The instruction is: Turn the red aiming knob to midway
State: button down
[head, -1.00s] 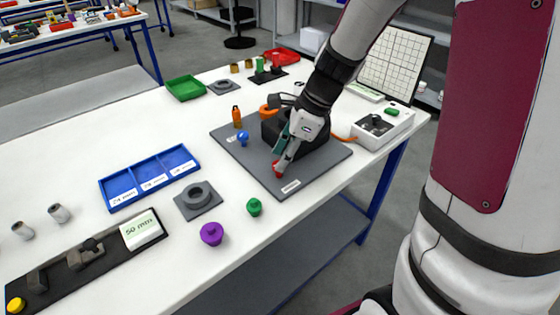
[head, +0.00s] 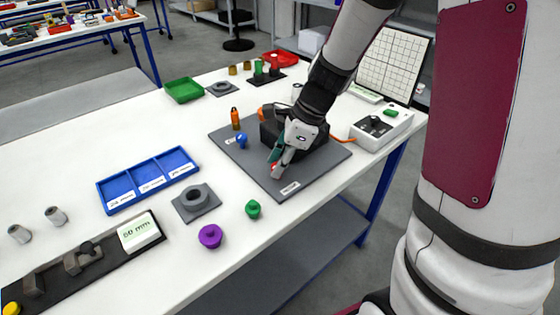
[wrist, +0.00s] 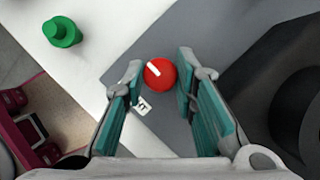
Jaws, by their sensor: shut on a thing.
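The red aiming knob (wrist: 160,73) is a round red cap with a white pointer line on top. In the wrist view the line points up and to the left. The knob stands on a dark grey plate (head: 318,168), near a small white label (wrist: 142,106). My gripper (wrist: 160,76) is shut on the knob, with one teal-padded finger at each side of it. In the head view my gripper (head: 275,168) comes down over the knob and hides most of it; only a little red shows.
A blue knob (head: 242,138) and an orange bottle-shaped piece (head: 235,118) stand on the plate's left. A black block (head: 270,133) sits behind my gripper. A green knobbed piece (head: 253,209) and a purple one (head: 210,236) stand in front on the white table.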

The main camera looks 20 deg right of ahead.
jog(key=n+g+p, duration=0.1)
jog(key=n, duration=0.3)
jog(key=shift+w+g+p, duration=0.1)
jog(key=shift+g+p, duration=0.2)
jog(key=shift+p, duration=0.05)
jog(key=n+g, duration=0.1)
jog(key=n, duration=0.1)
jog(key=n+p, duration=0.1)
jog(key=n, duration=0.1)
jog(key=shift+w+n+g, duration=0.15)
jog(key=shift+n+g, duration=0.15)
jog(key=shift+g, duration=0.1)
jog(key=n+g+p, duration=0.1)
jog(key=n, duration=0.3)
jog(key=shift+w+n+h, duration=0.1)
jog(key=shift+n+h, duration=0.2)
jog(key=n+g+h, duration=0.1)
jog(key=n, duration=0.3)
jog(key=shift+a+p, duration=0.1)
jog(key=shift+p, duration=0.2)
jog(key=shift+w+n+g, duration=0.1)
jog(key=shift+n+g, duration=0.2)
jog(key=c, duration=1.6)
grip_release()
